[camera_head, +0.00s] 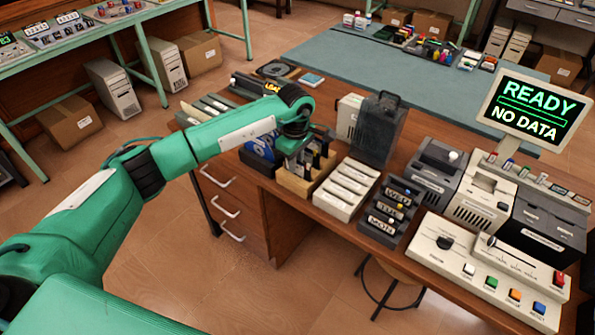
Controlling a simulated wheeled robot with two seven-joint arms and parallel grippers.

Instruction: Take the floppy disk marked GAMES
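A wooden box (294,185) holding several upright dark disk-like items (322,163) stands near the desk's front edge. Blue disks or sleeves (262,148) stand just left of it. I cannot read a GAMES label on any of them. My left arm reaches in from the left, and its gripper (306,163) points down at the wooden box, over or among its contents. The wrist hides part of the box, and the fingers are too small and dark to tell whether they hold anything. My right gripper is out of view.
A white slotted rack (345,190) and a dark rack (387,212) stand right of the box. A tall dark case (379,128) stands behind. Grey machines, a button console (487,268) and a READY / NO DATA screen (534,109) fill the right side.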

